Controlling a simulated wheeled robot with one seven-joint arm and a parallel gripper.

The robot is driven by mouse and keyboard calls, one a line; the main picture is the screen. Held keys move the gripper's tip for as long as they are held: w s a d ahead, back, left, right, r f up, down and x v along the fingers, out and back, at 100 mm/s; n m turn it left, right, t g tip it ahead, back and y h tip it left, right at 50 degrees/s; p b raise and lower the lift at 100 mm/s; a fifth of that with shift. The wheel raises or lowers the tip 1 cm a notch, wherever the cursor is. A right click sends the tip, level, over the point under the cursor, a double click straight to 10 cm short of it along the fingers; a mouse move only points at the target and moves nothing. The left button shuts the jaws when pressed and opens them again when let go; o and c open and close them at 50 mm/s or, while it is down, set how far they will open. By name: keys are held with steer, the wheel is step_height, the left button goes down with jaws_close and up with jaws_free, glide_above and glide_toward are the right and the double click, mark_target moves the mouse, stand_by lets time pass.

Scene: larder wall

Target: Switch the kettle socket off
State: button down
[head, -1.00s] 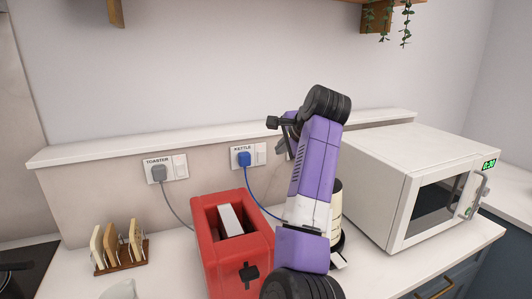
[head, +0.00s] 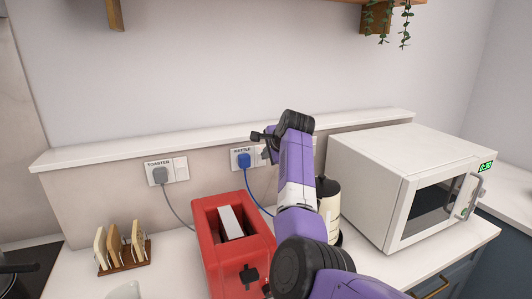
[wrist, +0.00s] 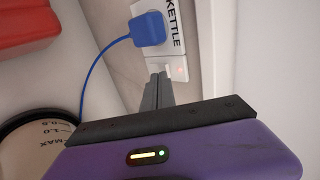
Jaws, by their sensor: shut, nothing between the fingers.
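The kettle socket (head: 233,163) is a white wall plate labelled KETTLE, with a blue plug (head: 243,160) in its left part. In the wrist view the blue plug (wrist: 148,29) and the KETTLE label (wrist: 173,27) show sideways. The switch (wrist: 179,69) beside the plug shows a small lit red light. My gripper (wrist: 157,72) is shut and empty, its fingertips at the edge of the switch; I cannot tell whether they touch it. In the head view my gripper (head: 267,155) is in front of the socket's right part and partly hides it.
A toaster socket (head: 166,171) with a grey plug is to the left. A red toaster (head: 253,242) stands below the sockets. The cream kettle (head: 331,205) is partly behind my arm. A white microwave (head: 375,185) stands right, a toast rack (head: 125,258) left. A ledge (head: 110,157) runs above the sockets.

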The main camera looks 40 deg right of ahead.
steer(key=shift+w, duration=0.15)
steer(key=shift+w+d+r+p, duration=0.1)
steer(key=shift+w+r+p, duration=0.1)
steer(key=shift+w+p, duration=0.2)
stand_by(0.4)
steer(key=shift+r+p, duration=0.75)
